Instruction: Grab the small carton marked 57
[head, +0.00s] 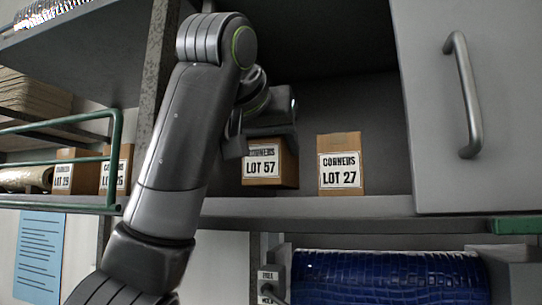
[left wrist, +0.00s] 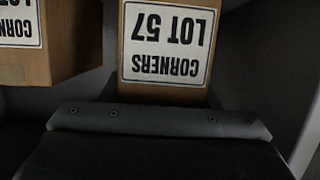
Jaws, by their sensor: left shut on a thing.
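The small carton marked LOT 57 (head: 270,178) is inside the open grey cabinet, with its label facing out. My left gripper (head: 263,143) comes down on it from above and is shut on its upper part. In the left wrist view the carton (left wrist: 165,86) fills the upper middle, its label upside down, close against the dark gripper body (left wrist: 160,125). The fingertips are mostly hidden. I cannot tell whether the carton's base touches the shelf. My right gripper is not in view.
A similar carton marked LOT 27 (head: 341,188) stands just right with a small gap. A grey door with a handle (head: 465,95) bounds the right. At left, more cartons (head: 78,177) sit behind a green rail (head: 60,160). A blue roll (head: 390,278) lies below.

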